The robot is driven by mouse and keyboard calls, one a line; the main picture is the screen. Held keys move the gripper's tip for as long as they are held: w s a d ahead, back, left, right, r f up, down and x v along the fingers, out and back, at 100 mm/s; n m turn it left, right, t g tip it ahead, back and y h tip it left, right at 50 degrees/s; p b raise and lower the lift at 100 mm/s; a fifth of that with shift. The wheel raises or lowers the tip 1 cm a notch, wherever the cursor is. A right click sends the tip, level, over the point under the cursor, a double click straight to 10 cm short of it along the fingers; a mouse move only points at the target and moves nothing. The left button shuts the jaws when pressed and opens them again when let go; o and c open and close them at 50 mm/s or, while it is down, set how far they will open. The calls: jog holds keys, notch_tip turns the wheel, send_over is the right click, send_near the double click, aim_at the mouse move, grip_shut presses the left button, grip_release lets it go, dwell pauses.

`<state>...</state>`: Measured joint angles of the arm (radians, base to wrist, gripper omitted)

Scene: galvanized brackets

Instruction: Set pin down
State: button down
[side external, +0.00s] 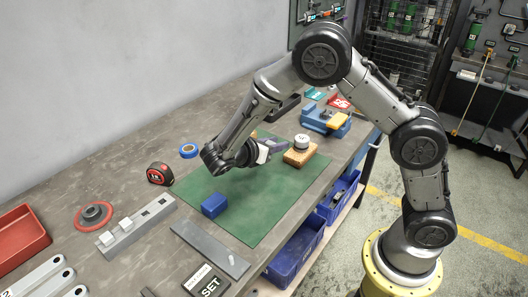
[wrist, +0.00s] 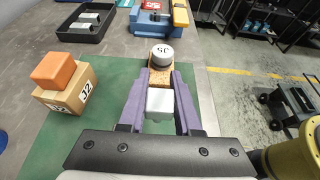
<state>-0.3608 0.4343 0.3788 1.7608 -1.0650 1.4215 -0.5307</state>
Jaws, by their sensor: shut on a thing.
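My gripper (side external: 276,146) is over the far part of the green mat (side external: 248,205), its purple fingers pointing toward the wooden block. In the wrist view the fingers (wrist: 160,78) are shut on a pale grey square-ended pin (wrist: 160,103). The pin also shows as a small white piece by the fingers in the side view (side external: 263,154). How high it is held is hard to tell. A grey bar with square holes (side external: 140,228) lies left of the mat, with pale square pins (side external: 107,239) standing in it.
A wooden block with a white round weight (side external: 302,142) stands just beyond the fingertips. An orange block (wrist: 55,70) sits on a cardboard box (wrist: 67,95) to the left in the wrist view. A blue block (side external: 214,205) stands on the mat. The mat's near right part is clear.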

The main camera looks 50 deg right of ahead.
jog(key=s+a+r, duration=0.1)
jog(key=s+r, duration=0.2)
jog(key=s, duration=0.4)
jog(key=w+a+n+t+y, duration=0.15)
jog(key=w+n+t, duration=0.35)
jog(key=w, duration=0.6)
jog(key=w+n+t+y, duration=0.2)
jog(key=w+n+t, duration=0.25)
jog(key=w, duration=0.65)
jog(key=shift+m, duration=0.25)
jog(key=w+d, duration=0.2)
jog(key=d, duration=0.1)
jog(key=w+d, duration=0.1)
jog(key=d, duration=0.1)
jog(key=shift+w+d+f, duration=0.1)
jog(key=shift+w+d, duration=0.1)
jog(key=shift+w, duration=0.15)
jog(key=w+d+f, duration=0.1)
jog(key=w+f, duration=0.3)
jog(key=w, duration=0.4)
send_over(211, 134)
jog(key=s, duration=0.1)
jog(key=f, duration=0.4)
jog(key=shift+a+f, duration=0.15)
jog(key=shift+a, duration=0.1)
jog(key=shift+w+f, duration=0.25)
jog(key=shift+f, duration=0.05)
jog(key=shift+w+d+f, duration=0.1)
jog(key=shift+w+f, duration=0.1)
jog(key=shift+f, duration=1.6)
